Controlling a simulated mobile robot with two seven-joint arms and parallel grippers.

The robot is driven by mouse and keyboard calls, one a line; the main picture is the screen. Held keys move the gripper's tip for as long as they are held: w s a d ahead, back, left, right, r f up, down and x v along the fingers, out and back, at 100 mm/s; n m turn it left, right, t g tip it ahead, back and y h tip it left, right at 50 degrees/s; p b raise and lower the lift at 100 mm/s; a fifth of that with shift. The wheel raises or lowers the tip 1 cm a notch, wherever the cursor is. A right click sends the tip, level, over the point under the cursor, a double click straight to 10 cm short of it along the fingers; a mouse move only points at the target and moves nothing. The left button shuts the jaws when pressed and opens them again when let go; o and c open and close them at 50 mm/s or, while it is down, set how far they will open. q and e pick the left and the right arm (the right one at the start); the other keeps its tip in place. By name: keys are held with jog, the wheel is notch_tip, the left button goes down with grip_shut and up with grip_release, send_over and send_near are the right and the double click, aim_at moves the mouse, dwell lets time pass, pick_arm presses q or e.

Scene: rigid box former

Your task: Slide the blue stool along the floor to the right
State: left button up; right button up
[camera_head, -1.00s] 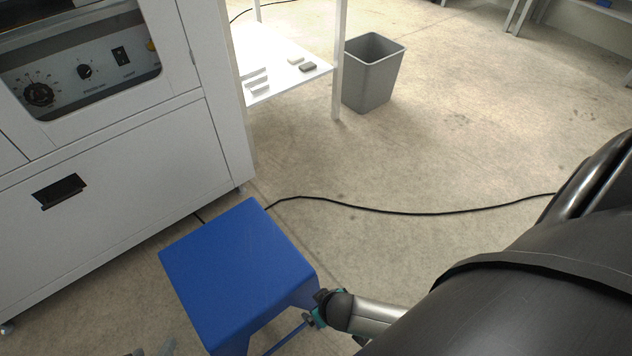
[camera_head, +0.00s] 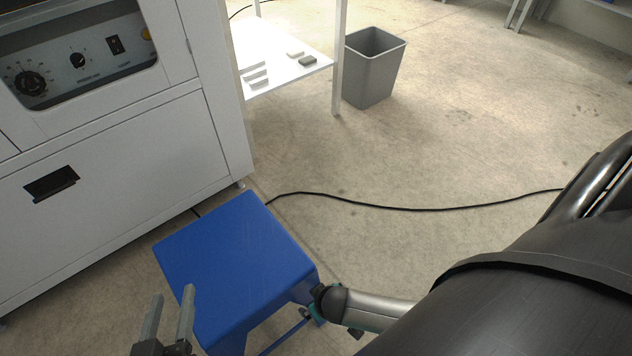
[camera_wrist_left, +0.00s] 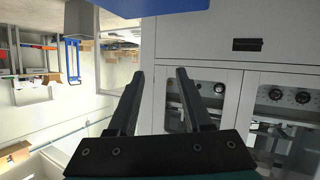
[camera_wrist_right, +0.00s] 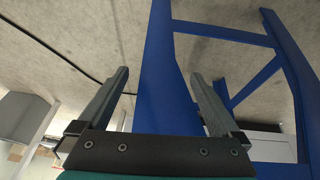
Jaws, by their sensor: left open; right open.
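The blue stool (camera_head: 235,260) stands upright on the floor close to the grey machine, its square top towards me. My left gripper (camera_head: 172,292) is open and empty, its two fingers in front of the stool top's left side; I cannot tell whether they touch it. In the left wrist view a strip of the stool (camera_wrist_left: 165,6) shows along the top edge. My right gripper (camera_wrist_right: 160,85) is open at the stool's right side. In the right wrist view a blue leg (camera_wrist_right: 158,50) runs between its spread fingers; contact is unclear. The head view mostly hides this gripper behind my arm.
The grey machine (camera_head: 120,150) stands just left of and behind the stool. A black cable (camera_head: 400,208) crosses the floor behind it. A grey bin (camera_head: 372,72) stands beside a white shelf table (camera_head: 285,65). The floor (camera_head: 450,150) to the right is otherwise clear.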

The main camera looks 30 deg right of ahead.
pick_arm(q)
jog(key=shift+s+d+r+n+t+h+b, duration=0.2)
jog(key=shift+d+r+t+h+b, duration=0.2)
jog(key=shift+t, duration=0.25)
jog(key=shift+s+d+r+n+t+h+b, duration=0.15)
jog(key=shift+d+r+t+h+b, duration=0.15)
jog(key=shift+d+r+t, duration=0.25)
pick_arm(e)
jog(key=shift+x, duration=0.9)
pick_arm(q)
jog(key=shift+a+f, duration=0.1)
pick_arm(e)
grip_shut()
